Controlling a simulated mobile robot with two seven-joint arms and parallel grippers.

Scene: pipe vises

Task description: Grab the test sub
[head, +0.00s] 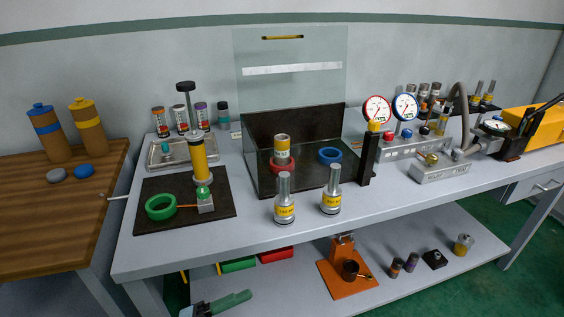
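Two silver metal subs with narrow necks, wide bases and yellow label bands stand upright on the grey workbench. One sub (285,206) stands near the front edge, and the other sub (331,194) is to its right and slightly farther back. The lettering on their labels is too small to read surely, so I cannot tell whether one or both are the test sub. They stand apart, with nothing touching them. Neither of my grippers shows in the head view.
Behind the subs is a clear-walled box (255,172) holding a yellow-labelled cylinder (282,150) and rings. A black post (368,160) stands to the right. A dark mat (150,220) with a green ring lies left. The bench front beside the subs is clear.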

